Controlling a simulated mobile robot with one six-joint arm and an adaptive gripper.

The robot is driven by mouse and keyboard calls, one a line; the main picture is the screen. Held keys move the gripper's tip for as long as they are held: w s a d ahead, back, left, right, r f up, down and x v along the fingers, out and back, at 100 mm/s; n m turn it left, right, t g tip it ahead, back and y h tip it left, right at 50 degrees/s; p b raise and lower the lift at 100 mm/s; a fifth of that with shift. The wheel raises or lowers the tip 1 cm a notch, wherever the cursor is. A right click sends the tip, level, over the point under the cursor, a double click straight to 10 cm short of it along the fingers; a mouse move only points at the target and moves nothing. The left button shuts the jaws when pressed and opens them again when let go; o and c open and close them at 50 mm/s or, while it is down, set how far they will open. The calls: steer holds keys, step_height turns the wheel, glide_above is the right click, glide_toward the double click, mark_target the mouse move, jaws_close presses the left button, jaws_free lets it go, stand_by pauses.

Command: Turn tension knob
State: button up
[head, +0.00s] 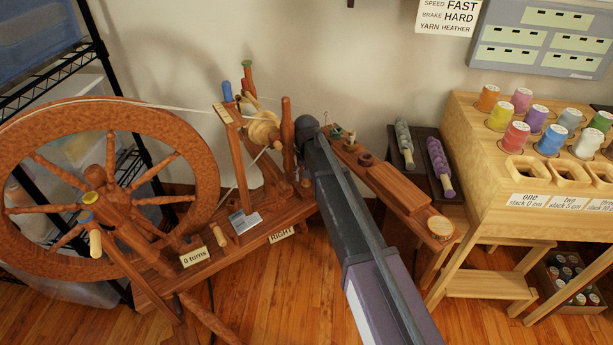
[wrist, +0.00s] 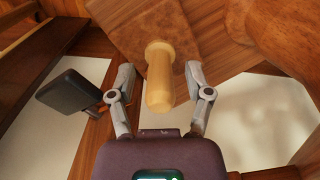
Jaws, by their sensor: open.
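In the wrist view, a light wooden peg-shaped knob (wrist: 158,78) with a rounded end sticks out from a brown wooden block (wrist: 145,25). My gripper (wrist: 160,80) is open, with one finger on each side of the knob; gaps show between knob and fingers. In the head view, the spinning wheel (head: 208,165) stands at left, and a light peg (head: 218,234) sits on its base beside a "0 turns" label (head: 195,257). My arm reaches the wheel's right end; its fingers are hidden there. I cannot tell whether the two pegs are the same.
A "RIGHT" label (head: 282,235) is on the base. A wooden arm with small pots (head: 400,190) extends right of my arm. A thread rack (head: 550,150) stands at right, a black shelf (head: 95,50) at left. In the wrist view, a dark plate (wrist: 75,95) is close to the left finger.

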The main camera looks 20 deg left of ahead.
steer(key=shift+n, duration=0.4)
